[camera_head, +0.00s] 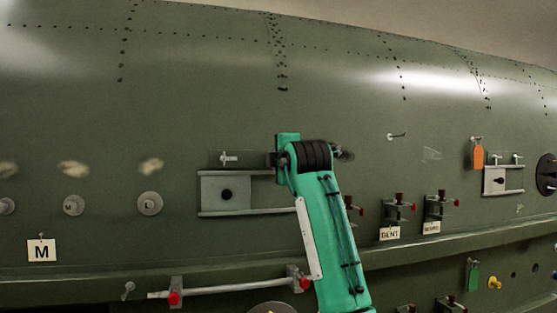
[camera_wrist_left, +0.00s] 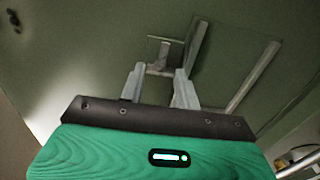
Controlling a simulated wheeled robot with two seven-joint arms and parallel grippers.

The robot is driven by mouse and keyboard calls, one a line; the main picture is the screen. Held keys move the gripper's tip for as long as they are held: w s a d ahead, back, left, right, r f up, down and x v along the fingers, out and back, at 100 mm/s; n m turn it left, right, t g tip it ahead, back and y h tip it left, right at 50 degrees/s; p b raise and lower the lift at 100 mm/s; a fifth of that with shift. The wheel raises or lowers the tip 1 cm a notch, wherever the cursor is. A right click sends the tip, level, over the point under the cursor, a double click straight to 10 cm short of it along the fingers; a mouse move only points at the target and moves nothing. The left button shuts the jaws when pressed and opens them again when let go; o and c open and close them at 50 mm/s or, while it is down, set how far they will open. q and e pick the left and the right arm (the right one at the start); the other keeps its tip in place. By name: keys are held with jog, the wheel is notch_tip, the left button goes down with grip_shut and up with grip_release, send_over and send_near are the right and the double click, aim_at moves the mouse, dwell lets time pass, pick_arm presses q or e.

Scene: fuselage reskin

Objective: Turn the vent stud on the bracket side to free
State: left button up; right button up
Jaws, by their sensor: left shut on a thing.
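A vent plate (camera_head: 211,191) with a dark round hole sits between two horizontal rails on the green fuselage. A small T-shaped stud (camera_head: 228,158) lies above its left part, clear of my gripper. My left gripper (camera_head: 273,160) is at the vent's upper right, on the side toward the brackets, and covers that spot in the head view. In the left wrist view my left gripper (camera_wrist_left: 159,78) has its fingers closed on a small grey piece, the vent stud (camera_wrist_left: 158,68), against the skin. How far the stud is turned cannot be told. My right gripper is out of view.
Brackets with red knobs (camera_head: 398,207) stand right of my arm, above a "BENT" tag (camera_head: 389,233). A second vent (camera_head: 495,181) with an orange tag (camera_head: 478,156) is farther right. A bar with red-ended clamps (camera_head: 230,289) runs below. The skin above is clear.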

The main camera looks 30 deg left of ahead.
pick_arm(q)
jog(key=o, duration=1)
jog(key=shift+b+v, duration=3.4)
jog(key=shift+v, duration=3.55)
jog(key=shift+a, duration=0.1)
jog(key=shift+s+f, duration=0.1)
